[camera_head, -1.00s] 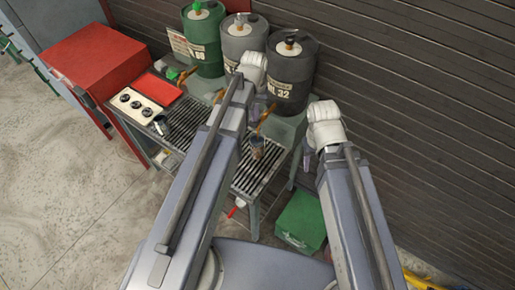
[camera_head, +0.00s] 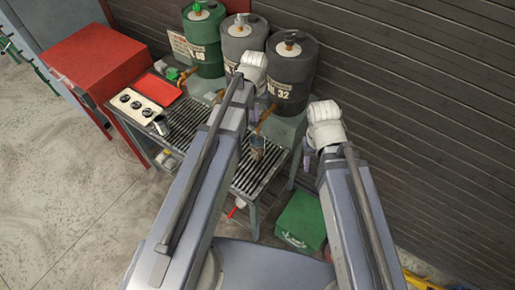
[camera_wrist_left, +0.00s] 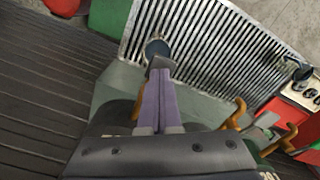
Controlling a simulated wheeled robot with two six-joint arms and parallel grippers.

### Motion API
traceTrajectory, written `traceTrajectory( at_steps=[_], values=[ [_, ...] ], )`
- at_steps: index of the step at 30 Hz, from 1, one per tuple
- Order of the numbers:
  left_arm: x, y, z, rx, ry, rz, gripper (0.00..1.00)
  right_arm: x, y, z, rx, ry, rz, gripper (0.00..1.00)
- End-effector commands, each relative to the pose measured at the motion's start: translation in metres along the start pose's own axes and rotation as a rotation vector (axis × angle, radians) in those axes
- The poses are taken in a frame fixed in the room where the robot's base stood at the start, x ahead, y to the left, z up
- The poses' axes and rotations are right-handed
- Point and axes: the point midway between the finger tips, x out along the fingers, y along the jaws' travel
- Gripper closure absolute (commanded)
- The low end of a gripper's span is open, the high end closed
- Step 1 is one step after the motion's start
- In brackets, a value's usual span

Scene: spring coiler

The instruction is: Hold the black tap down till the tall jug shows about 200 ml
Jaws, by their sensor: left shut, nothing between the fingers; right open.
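The tall jug (camera_head: 257,148) stands on the slatted grating below the dark drum's spout. It also shows in the left wrist view (camera_wrist_left: 156,46); its level is too small to read. My left gripper (camera_wrist_left: 161,78) is shut and empty, its purple fingers together. Its tips are at the black tap (camera_wrist_left: 159,62), which partly overlaps the jug in that view. I cannot tell whether they touch or how far the tap is pressed. My right gripper (camera_head: 306,158) is open, right of the bench and away from the jug.
Another dark jug (camera_head: 161,126) is at the left, near a panel with three dials (camera_head: 138,104). A red cabinet (camera_head: 92,62) and green box (camera_head: 301,219) flank the bench.

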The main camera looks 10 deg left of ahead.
Motion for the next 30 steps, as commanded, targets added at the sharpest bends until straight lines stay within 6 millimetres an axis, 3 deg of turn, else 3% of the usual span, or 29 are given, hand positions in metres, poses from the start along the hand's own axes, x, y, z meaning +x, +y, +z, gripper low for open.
traceTrajectory(
  at_steps=[12, 15, 25, 30],
  values=[
    [-0.062, 0.0, 0.0, 0.0, -0.001, 0.0, 1.0, -0.061, 0.006, 0.004, -0.004, -0.002, 0.0, 0.5],
    [-0.07, 0.0, 0.0, 0.0, -0.001, 0.0, 1.0, -0.069, 0.006, 0.005, -0.005, -0.003, 0.0, 0.5],
    [-0.064, 0.001, 0.002, 0.004, -0.001, -0.001, 1.0, -0.064, 0.006, 0.004, -0.006, -0.003, 0.0, 0.5],
    [-0.026, 0.019, 0.029, 0.08, -0.007, -0.015, 1.0, -0.026, 0.003, 0.002, -0.007, -0.002, 0.0, 0.5]
  ],
)
